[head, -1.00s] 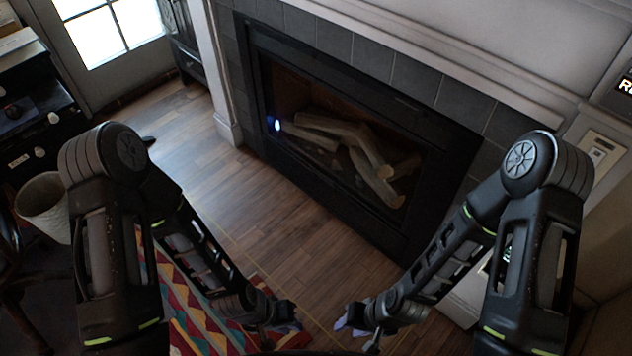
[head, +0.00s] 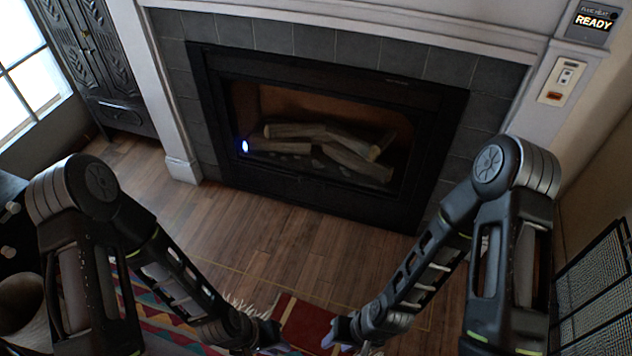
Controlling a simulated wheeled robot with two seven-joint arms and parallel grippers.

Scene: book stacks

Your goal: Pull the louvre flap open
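The fireplace (head: 330,85) stands ahead, with a black frame, dark glass and logs behind it. A dark strip (head: 310,198) runs along its bottom; I cannot tell whether this is the louvre flap, and no slats can be made out. A blue-white light (head: 245,147) shows at the left of the glass. My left gripper (head: 272,345) is low at the bottom edge, well short of the fireplace. My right gripper (head: 338,338) is beside it, to the right, also well short. Their fingers are small, dark and partly cut off, so their opening is unclear.
A display reading READY (head: 594,22) and a switch plate (head: 562,80) are on the right wall. A black mesh screen (head: 595,285) stands at the right. A patterned rug (head: 150,312) and a red mat (head: 305,322) lie below. Bare wood floor (head: 270,225) fronts the fireplace.

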